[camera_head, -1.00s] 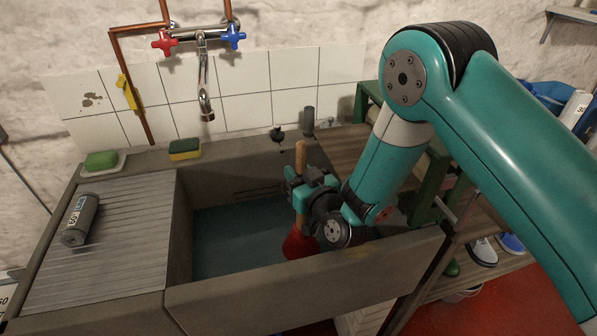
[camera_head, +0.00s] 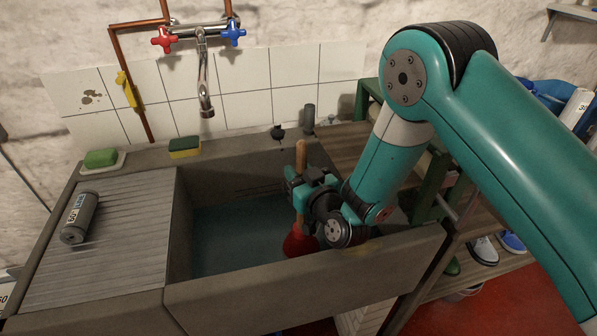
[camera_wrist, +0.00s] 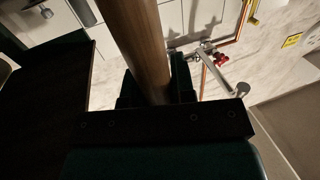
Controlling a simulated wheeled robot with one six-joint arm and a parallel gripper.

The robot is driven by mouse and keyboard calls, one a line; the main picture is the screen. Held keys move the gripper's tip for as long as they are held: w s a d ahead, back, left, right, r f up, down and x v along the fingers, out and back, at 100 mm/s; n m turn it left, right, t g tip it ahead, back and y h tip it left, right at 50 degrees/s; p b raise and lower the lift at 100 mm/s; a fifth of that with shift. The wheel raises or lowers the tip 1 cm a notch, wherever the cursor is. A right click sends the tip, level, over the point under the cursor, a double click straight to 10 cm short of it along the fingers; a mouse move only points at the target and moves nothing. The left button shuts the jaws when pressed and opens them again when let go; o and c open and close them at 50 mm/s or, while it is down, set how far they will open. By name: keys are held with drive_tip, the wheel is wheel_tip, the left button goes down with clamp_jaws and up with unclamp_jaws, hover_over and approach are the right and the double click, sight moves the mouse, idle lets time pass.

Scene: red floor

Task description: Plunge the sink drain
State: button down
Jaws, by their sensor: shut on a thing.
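The plunger has a wooden handle (camera_head: 300,157) and a red rubber cup (camera_head: 299,242). It stands roughly upright inside the sink (camera_head: 290,285), toward the basin's right side. My gripper (camera_head: 302,190) is shut on the wooden handle above the cup. In the wrist view the handle (camera_wrist: 137,45) runs up between the jaws (camera_wrist: 155,95). Dark blue-green water (camera_head: 235,235) lies in the basin. The cup's lower edge is hidden by the front wall, and the drain is not visible.
A faucet (camera_head: 205,80) with red and blue knobs hangs over the basin. A yellow-green sponge (camera_head: 185,147) and a green soap (camera_head: 101,158) sit on the back ledge. A grey can (camera_head: 80,218) lies on the ribbed drainboard (camera_head: 115,255).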

drive_tip(key=shift+f+b, duration=0.3)
drive_tip(key=shift+f, duration=0.1)
idle(0.4)
drive_tip(key=shift+r, duration=0.15)
drive_tip(key=shift+r+p, duration=0.55)
drive_tip(key=shift+p, duration=0.15)
idle(0.4)
drive_tip(key=shift+f+b, duration=0.5)
drive_tip(key=shift+f, duration=0.25)
idle(1.2)
drive_tip(key=shift+r, duration=0.15)
drive_tip(key=shift+r+p, duration=0.6)
drive_tip(key=shift+p, duration=0.1)
drive_tip(key=shift+w+a, duration=0.1)
